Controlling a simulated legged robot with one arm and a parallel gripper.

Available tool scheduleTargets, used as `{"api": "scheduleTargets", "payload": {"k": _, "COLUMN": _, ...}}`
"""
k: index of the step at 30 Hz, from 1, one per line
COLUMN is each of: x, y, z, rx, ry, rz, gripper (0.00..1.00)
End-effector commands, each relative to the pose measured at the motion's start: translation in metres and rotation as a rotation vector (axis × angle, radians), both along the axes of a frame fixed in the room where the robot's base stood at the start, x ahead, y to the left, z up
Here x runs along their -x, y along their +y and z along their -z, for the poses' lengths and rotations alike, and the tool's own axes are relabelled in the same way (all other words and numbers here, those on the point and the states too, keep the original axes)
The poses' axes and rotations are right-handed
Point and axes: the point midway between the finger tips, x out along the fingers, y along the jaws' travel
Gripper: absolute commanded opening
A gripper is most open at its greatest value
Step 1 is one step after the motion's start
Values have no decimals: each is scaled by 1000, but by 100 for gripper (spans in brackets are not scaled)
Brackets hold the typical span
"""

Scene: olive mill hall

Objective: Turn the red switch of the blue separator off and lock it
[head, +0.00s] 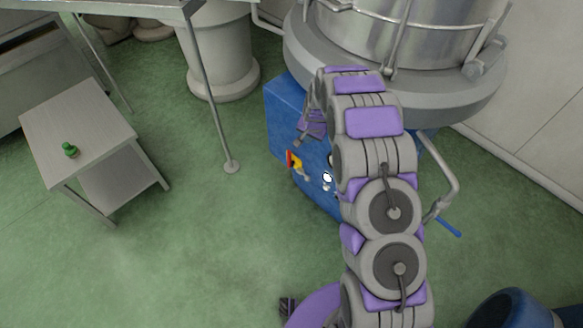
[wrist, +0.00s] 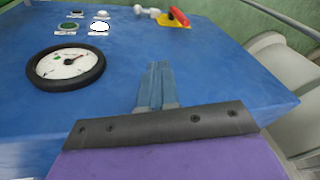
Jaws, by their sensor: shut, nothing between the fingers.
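The blue separator's cabinet (head: 285,105) stands under a large steel drum, partly hidden behind my arm. Its red switch (head: 290,158) sits on a yellow plate (head: 297,163) on the blue face. In the wrist view the red switch handle (wrist: 179,16) lies slanted across its yellow plate (wrist: 172,22) near the top edge. A pale grey fitting (wrist: 146,11) is beside the plate. My gripper (wrist: 160,72) is shut and empty in front of the blue panel, apart from the switch. It also shows in the head view (head: 299,142), partly hidden by my wrist.
A round gauge (wrist: 66,66) and several small buttons are on the panel. A small green object (head: 70,149) stands on a grey side table (head: 95,120) at the left. A thin table leg (head: 214,100) stands between. Green floor is clear in front.

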Motion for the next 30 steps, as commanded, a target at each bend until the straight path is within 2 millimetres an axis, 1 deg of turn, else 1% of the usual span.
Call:
{"api": "scheduleTargets", "payload": {"k": 1, "x": -3, "y": 7, "z": 20, "rx": -15, "ry": -27, "rz": 40, "gripper": 0}}
{"api": "scheduleTargets", "payload": {"k": 4, "x": -14, "y": 18, "z": 45, "rx": -49, "ry": -100, "rz": 124, "gripper": 0}}
{"api": "scheduleTargets", "payload": {"k": 9, "x": -26, "y": 33, "z": 92, "rx": -112, "ry": -215, "rz": 270, "gripper": 0}}
{"api": "scheduleTargets", "payload": {"k": 12, "x": -30, "y": 40, "z": 119, "rx": -154, "ry": -284, "rz": 355, "gripper": 0}}
{"api": "scheduleTargets", "payload": {"k": 15, "x": -33, "y": 44, "z": 142, "rx": -200, "ry": -362, "rz": 438, "gripper": 0}}
{"api": "scheduleTargets", "payload": {"k": 20, "x": -32, "y": 48, "z": 176, "rx": -278, "ry": -483, "rz": 558, "gripper": 0}}
{"api": "scheduleTargets", "payload": {"k": 21, "x": -30, "y": 48, "z": 184, "rx": -298, "ry": -511, "rz": 586, "gripper": 0}}
{"api": "scheduleTargets", "payload": {"k": 24, "x": -26, "y": 48, "z": 201, "rx": -353, "ry": -591, "rz": 648, "gripper": 0}}
{"api": "scheduleTargets", "payload": {"k": 27, "x": -17, "y": 46, "z": 218, "rx": -409, "ry": -666, "rz": 703, "gripper": 0}}
{"api": "scheduleTargets", "payload": {"k": 30, "x": -7, "y": 44, "z": 230, "rx": -471, "ry": -742, "rz": 750, "gripper": 0}}
